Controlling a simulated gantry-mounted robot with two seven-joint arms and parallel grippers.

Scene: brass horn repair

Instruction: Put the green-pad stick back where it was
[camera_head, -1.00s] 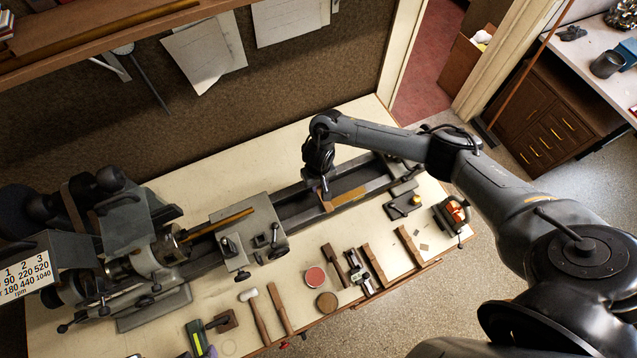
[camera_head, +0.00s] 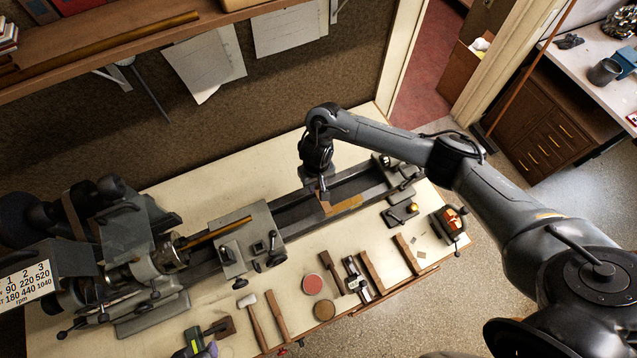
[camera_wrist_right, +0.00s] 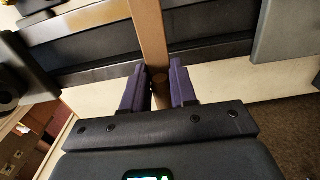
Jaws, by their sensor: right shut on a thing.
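My right gripper (camera_head: 322,188) is above the lathe bed, right of the carriage. In the right wrist view its purple-padded fingers (camera_wrist_right: 159,88) are closed around a plain brown wooden stick (camera_wrist_right: 149,35), which runs from between them to the top edge. The stick (camera_head: 325,204) shows only as a short brown piece below the gripper in the head view. I cannot see a green pad on it; that face or end is hidden. My left gripper is not in the views.
The lathe bed (camera_head: 289,213) and carriage (camera_head: 254,225) lie below and left. Wooden sticks (camera_head: 372,270) (camera_head: 407,252), a red-topped tin (camera_head: 312,284) and a mallet (camera_head: 256,322) lie along the bench front. The cream bench top (camera_head: 236,184) behind the bed is clear.

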